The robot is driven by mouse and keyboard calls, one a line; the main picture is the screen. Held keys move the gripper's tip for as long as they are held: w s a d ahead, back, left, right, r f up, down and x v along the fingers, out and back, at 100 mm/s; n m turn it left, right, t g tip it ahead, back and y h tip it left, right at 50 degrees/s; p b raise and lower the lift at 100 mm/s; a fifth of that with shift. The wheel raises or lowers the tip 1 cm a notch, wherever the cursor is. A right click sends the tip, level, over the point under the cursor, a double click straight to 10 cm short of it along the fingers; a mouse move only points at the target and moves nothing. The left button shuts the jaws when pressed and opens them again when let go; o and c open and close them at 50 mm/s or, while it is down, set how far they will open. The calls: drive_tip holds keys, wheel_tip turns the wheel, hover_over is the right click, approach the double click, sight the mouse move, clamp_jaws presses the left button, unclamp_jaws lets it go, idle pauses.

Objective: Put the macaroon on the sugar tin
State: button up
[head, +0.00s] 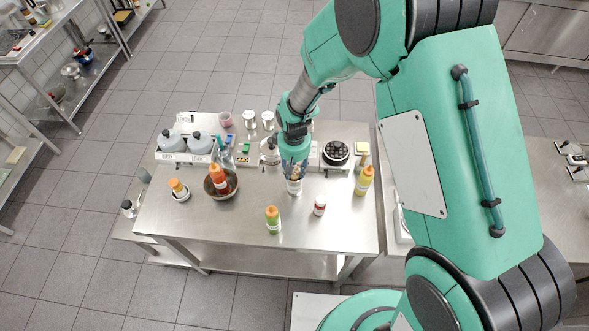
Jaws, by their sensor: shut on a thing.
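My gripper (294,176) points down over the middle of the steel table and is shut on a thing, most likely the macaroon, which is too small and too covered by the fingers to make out. Directly below the fingertips stands a small whitish tin (294,188), upright on the table and possibly the sugar tin; its label cannot be read. Whether the held thing touches this tin cannot be told.
A brown bowl (208,186) holding a red-orange bottle stands left. A green bottle (273,220), a small red-and-white jar (319,206) and a yellow bottle (364,181) stand nearby. A black round device (336,152) and grey-lidded containers (199,144) line the back.

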drive_tip(key=shift+f, duration=0.1)
drive_tip(key=o, duration=0.9)
drive_tip(key=shift+o, duration=0.2)
wheel_tip(320, 180, up, 12)
drive_tip(key=b, duration=0.1)
drive_tip(key=shift+s, duration=0.1)
idle(0.6)
